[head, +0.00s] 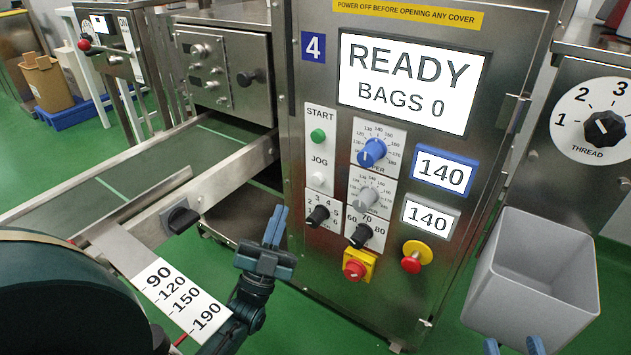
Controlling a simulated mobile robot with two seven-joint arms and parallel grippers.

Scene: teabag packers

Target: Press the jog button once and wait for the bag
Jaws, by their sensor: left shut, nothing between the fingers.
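The jog button (318,180) is a small white round button under the JOG label on the steel machine front, below the green start button (318,136). The screen (411,83) reads READY, BAGS 0. My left gripper (279,211) is shut and empty, its blue fingers pointing up, lower left of the jog button in the picture and apart from it. My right gripper (515,346) shows only two blue fingertips at the bottom edge, spread apart, in front of the grey bin (535,270). No bag is visible.
Below the buttons are several knobs, a red knob on a yellow plate (355,268) and a red-yellow button (413,258). Displays (444,170) read 140. A conveyor rail (160,215) with a black knob lies left of my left gripper. A thread dial (603,127) is at right.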

